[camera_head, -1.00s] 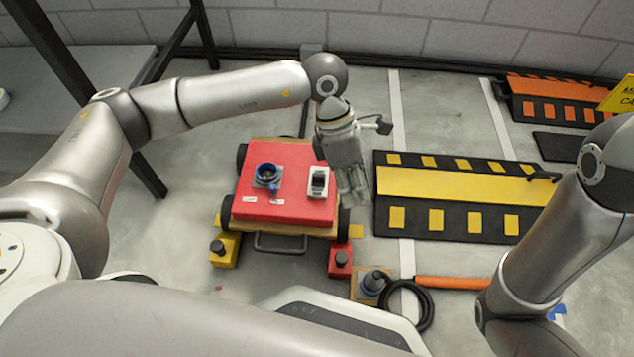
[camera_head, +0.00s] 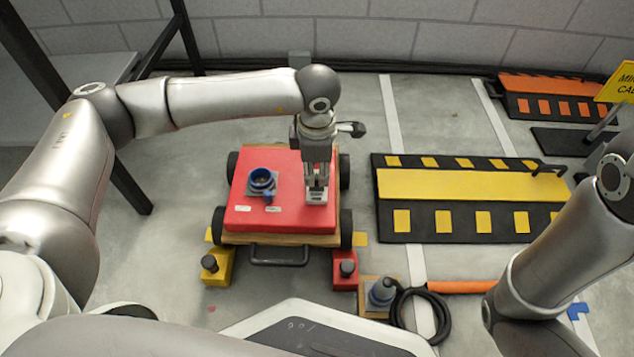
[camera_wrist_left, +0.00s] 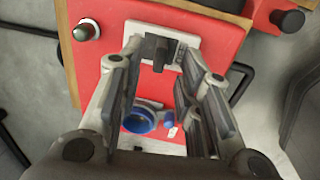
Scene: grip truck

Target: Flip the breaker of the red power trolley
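The red power trolley (camera_head: 240,215) stands on the floor in the middle of the head view. Its breaker (camera_head: 313,198) is a light plate on the right part of the red top, partly hidden by my left gripper. In the left wrist view the breaker is a white plate with a black lever (camera_wrist_left: 158,50). My left gripper (camera_head: 317,186) points down over the breaker. In the wrist view its fingers (camera_wrist_left: 159,58) are apart on either side of the lever, with gaps showing. I cannot tell its exact height. My right arm shows, but its gripper is outside the frame.
A blue socket (camera_head: 262,181) sits on the trolley top, left of the breaker. A pull handle (camera_head: 279,260) is at the front. A yellow-black cable ramp (camera_head: 460,186) lies to the right. A plug (camera_head: 381,291) with black cable stands front right. A dark frame post (camera_head: 128,178) stands left.

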